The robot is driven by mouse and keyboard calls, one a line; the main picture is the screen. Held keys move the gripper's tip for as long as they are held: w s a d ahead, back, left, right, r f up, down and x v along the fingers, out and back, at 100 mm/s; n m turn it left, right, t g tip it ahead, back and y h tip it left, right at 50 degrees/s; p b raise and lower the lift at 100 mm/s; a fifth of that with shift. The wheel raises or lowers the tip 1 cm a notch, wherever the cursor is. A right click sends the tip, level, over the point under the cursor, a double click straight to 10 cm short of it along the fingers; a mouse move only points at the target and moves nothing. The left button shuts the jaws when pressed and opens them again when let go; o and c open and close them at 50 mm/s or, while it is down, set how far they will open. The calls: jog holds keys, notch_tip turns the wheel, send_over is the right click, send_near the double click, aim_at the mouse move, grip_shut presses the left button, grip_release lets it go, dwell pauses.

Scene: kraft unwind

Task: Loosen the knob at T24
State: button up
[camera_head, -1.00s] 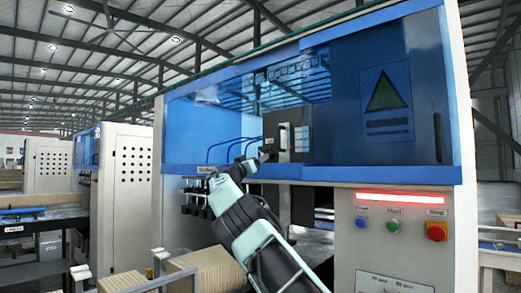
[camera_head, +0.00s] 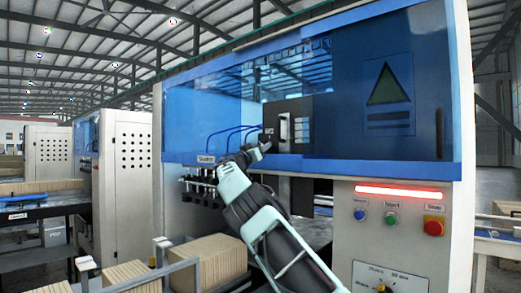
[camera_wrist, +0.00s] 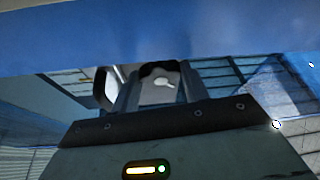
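My gripper (camera_head: 262,144) reaches up in front of the blue machine window, close to a dark box (camera_head: 278,112) with a light upright handle (camera_head: 284,128). In the wrist view, my gripper (camera_wrist: 135,88) shows a dark finger at left and a grey and black part in the middle; its opening is unclear. A row of small dark fittings (camera_head: 198,184) hangs under a small label (camera_head: 206,159), left of my arm. No marking T24 is legible, and I cannot tell which part is that knob. A round knob (camera_head: 381,287) shows on the lower right panel.
The cabinet has a red light bar (camera_head: 402,191), with blue, green and red buttons (camera_head: 433,226) below. Cardboard stacks (camera_head: 216,260) stand in a rail at lower left. A blue frame edge (camera_head: 225,163) runs under the window, close behind my forearm.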

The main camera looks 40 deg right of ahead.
jog(key=n+t+b, duration=0.1)
jog(key=n+b, duration=0.1)
jog(key=n+t+y+b, duration=0.1)
jog(key=n+b, duration=0.1)
jog(key=shift+s+r+n, duration=0.1)
jog(key=shift+s+n, duration=0.05)
jog(key=shift+n, duration=0.15)
jog(key=o, duration=1)
jog(key=shift+a+b, duration=0.1)
jog(key=shift+b, duration=0.3)
